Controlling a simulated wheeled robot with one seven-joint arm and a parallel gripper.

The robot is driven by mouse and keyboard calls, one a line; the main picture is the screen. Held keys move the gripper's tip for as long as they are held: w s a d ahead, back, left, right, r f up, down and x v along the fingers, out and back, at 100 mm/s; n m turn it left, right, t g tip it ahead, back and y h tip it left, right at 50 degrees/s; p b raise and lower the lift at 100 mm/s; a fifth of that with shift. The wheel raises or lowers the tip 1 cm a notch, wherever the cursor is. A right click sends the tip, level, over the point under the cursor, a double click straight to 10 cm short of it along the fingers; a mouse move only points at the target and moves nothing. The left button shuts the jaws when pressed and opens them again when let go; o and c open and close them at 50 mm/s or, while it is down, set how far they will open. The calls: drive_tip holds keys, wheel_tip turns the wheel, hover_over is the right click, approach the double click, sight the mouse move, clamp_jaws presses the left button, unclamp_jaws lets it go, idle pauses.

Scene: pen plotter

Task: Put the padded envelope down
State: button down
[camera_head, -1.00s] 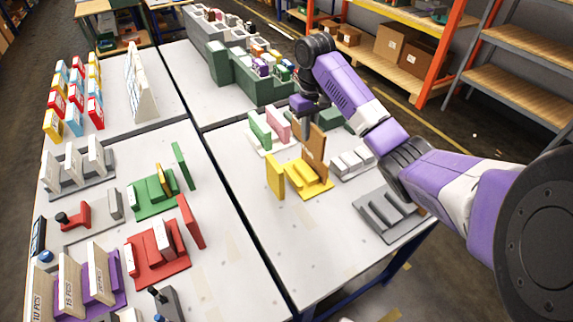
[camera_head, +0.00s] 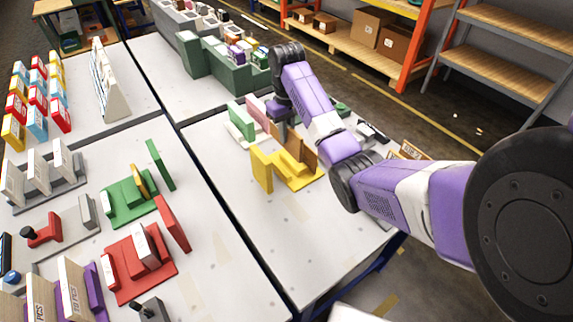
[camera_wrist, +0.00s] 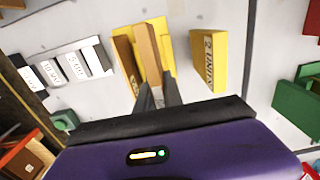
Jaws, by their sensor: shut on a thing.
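My gripper (camera_head: 279,112) points down over the yellow holder (camera_head: 300,180) on the near table. In the wrist view its two fingers (camera_wrist: 157,92) are shut on a tan slab, which I take for the padded envelope (camera_wrist: 148,48). The envelope stands on edge over the holder, whose yellow base also shows in the wrist view (camera_wrist: 163,32). A second brown slab (camera_wrist: 126,62) stands close beside it on the left. In the head view a brown slab (camera_head: 303,151) shows at the holder; I cannot tell whether the held envelope touches the base.
A yellow "2 UNITS" sign (camera_wrist: 208,60) stands upright beside the holder. Pink and green slabs (camera_head: 241,122) stand just behind it. A white rack with several slots (camera_wrist: 68,66) lies on the holder's other side. The table front (camera_head: 300,245) is clear.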

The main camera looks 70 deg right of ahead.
wheel_tip(320, 180, down, 11)
drive_tip(key=shift+r+p, duration=0.2)
drive_tip(key=shift+p, duration=0.2)
drive_tip(key=shift+a+f, duration=0.1)
drive_tip(key=shift+f, duration=0.1)
drive_tip(key=c, duration=1.5)
unclamp_jaws()
drive_tip(key=shift+r, duration=0.1)
wheel_tip(320, 180, up, 11)
drive_tip(key=shift+r, duration=0.1)
drive_tip(key=shift+r+p, duration=0.55)
